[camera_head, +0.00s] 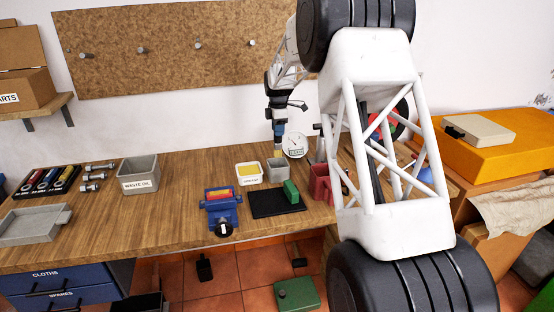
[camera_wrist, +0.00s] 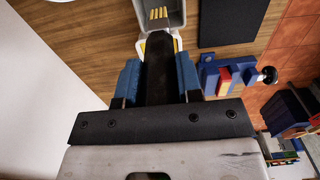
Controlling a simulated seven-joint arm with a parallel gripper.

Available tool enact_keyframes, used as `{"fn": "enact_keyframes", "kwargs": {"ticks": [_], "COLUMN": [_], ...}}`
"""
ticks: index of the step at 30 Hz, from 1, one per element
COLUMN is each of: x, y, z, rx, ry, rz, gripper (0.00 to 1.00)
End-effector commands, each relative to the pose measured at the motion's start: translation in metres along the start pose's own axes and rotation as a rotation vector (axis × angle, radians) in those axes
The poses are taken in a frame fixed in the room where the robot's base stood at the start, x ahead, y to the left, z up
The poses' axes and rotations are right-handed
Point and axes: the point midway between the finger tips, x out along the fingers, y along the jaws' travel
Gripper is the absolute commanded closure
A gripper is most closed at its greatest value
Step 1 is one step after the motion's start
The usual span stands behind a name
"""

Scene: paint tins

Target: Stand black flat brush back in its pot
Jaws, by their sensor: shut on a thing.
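My gripper (camera_head: 279,132) hangs pointing down over the back of the bench, directly above a small grey pot (camera_head: 277,171). In the wrist view its two blue fingers (camera_wrist: 158,80) are shut on the black flat brush (camera_wrist: 158,62), a dark flat shape that runs away from me toward a grey open container (camera_wrist: 177,8), which looks like the pot. Small yellow marks show in that container. I cannot tell whether the brush's far end is above the pot's rim or inside it. The brush is hard to make out in the head view.
A white tub with yellow contents (camera_head: 249,173) stands just left of the pot. A black mat (camera_head: 268,205) with a green block (camera_head: 291,191) lies in front. A blue vise (camera_head: 221,204), a round dial (camera_head: 294,145) and a red bin (camera_head: 320,184) are close by.

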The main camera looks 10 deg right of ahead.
Motion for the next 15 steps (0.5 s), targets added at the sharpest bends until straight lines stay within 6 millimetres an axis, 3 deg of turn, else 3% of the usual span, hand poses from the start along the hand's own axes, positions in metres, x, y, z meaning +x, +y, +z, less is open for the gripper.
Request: {"fn": "enact_keyframes", "kwargs": {"ticks": [15], "x": [0.011], "y": [0.000], "z": [0.000], "rx": [0.002], "ry": [0.000], "rz": [-0.001], "gripper": [0.91]}}
